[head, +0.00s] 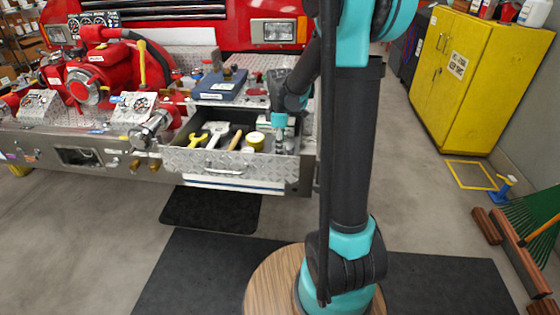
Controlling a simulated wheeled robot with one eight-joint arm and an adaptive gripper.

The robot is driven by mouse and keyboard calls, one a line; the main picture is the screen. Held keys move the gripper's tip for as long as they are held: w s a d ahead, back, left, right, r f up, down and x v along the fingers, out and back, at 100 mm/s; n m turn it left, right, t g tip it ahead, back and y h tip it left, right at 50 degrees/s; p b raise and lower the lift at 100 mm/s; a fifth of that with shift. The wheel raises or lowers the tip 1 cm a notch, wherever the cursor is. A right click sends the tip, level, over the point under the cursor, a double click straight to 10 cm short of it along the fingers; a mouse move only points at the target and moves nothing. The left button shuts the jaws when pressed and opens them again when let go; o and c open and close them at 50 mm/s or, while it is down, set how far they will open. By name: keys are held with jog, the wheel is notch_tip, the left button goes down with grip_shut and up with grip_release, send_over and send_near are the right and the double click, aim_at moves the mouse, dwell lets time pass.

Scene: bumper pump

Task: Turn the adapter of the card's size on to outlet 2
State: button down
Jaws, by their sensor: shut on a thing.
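My gripper (279,121) points down over the right end of the open drawer (225,163). It is shut on a small grey metal piece (280,136) that looks like an adapter; its size cannot be read. More metal pieces (290,145) seem to stand beside it, partly hidden. A silver round outlet fitting (148,132) sticks out at the bumper's front, left of the drawer. I cannot read which outlet it is. I cannot make out the card for certain.
The drawer also holds a yellow wrench (195,139), a silver wrench (215,132) and a yellow roll (256,140). A blue case (219,86) lies on the bumper deck. A red pump (88,83) stands left.

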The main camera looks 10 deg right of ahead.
jog(key=shift+r, duration=2.85)
jog(key=shift+r, duration=0.1)
